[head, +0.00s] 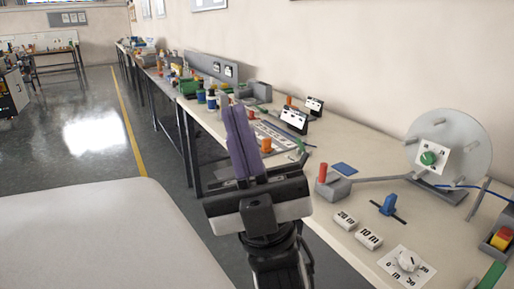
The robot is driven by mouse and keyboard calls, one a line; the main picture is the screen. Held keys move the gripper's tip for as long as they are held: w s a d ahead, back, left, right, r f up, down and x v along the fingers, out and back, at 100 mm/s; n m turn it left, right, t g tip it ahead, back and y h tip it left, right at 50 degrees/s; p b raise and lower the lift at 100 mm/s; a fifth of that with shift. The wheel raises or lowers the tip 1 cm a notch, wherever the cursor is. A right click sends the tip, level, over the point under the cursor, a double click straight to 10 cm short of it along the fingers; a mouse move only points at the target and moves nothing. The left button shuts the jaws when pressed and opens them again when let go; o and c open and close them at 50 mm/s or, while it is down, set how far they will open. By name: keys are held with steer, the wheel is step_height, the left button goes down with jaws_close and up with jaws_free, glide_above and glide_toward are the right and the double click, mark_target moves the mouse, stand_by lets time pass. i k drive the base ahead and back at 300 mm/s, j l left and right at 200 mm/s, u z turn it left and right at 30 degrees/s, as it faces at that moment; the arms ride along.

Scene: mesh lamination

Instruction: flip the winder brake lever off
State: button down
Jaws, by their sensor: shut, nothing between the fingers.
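My gripper (232,102) is in the middle of the head view, pointing up and away from me. Its long purple fingers are together with nothing between them. It is at the front edge of the bench, left of the winder parts. A blue lever (388,205) stands in a dark slot on the bench in front of the disc. A red-topped post (322,172) stands on a grey block to its left. No label shows which one is the brake lever. My gripper touches neither.
The white bench (345,150) runs along the wall into the distance. Weight blocks (368,238), a dial plate (408,264) and a red and yellow button box (501,238) stand near the blue lever. An orange cylinder (265,145) is close beside my fingers. Open floor lies left.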

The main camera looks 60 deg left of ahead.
mark_target(305, 155)
steer(key=i+j+u, duration=0.1)
steer(key=u, duration=1.2)
steer(key=i+l+u, duration=0.1)
steer(key=i+l, duration=0.2)
steer(key=i, duration=0.2)
